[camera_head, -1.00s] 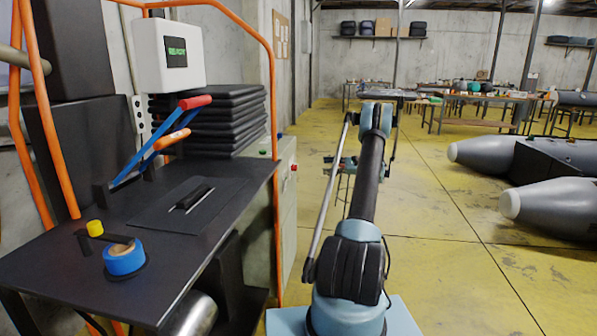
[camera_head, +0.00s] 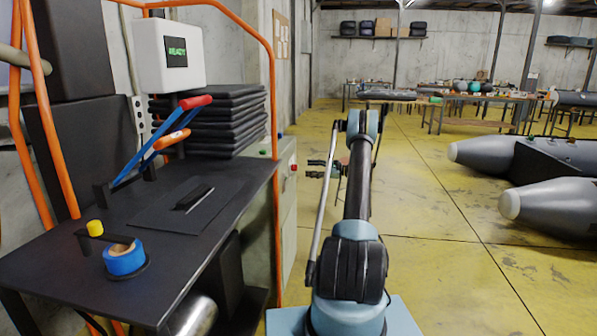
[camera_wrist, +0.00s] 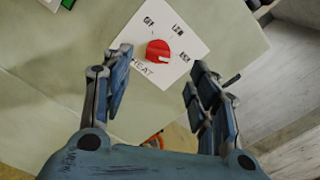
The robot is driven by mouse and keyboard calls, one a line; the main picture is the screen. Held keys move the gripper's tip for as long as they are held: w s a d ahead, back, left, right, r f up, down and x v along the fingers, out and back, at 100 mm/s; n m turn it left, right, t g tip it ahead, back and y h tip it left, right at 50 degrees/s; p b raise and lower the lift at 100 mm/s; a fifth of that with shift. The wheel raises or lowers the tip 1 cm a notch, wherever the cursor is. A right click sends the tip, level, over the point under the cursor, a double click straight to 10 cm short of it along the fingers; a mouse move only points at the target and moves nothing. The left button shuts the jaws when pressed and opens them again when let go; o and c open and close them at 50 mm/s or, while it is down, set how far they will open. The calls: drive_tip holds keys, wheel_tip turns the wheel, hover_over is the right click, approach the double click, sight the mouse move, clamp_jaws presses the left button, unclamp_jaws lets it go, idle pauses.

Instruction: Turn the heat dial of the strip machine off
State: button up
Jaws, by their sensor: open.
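The heat dial (camera_wrist: 157,50) is a red round knob on a white plate (camera_wrist: 178,37) marked OFF and HEAT, with further labels. Its pale pointer mark faces right in the wrist view, away from OFF and toward the rightmost label, which is hard to read. My gripper (camera_wrist: 157,70) is open, its fingers spread to the left and right of the dial; I see no contact. In the head view my gripper (camera_head: 322,170) is beside the pale cabinet (camera_head: 287,200). A small red spot (camera_head: 294,167) shows on that cabinet; I cannot tell if it is the dial.
The black worktop (camera_head: 75,270) carries a blue tape roll (camera_head: 125,259) and a blue lever with a red grip (camera_head: 195,102). A screen (camera_head: 177,52) reads READY. Orange tubing (camera_head: 277,230) frames the machine. Grey boat tubes (camera_head: 540,205) lie at right. Yellow floor (camera_head: 430,270) is open between.

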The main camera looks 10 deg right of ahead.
sight(295, 167)
drive_tip(key=x, duration=0.6)
drive_tip(key=shift+a, duration=0.4)
drive_tip(key=shift+w, duration=0.1)
drive_tip(key=c, duration=1.1)
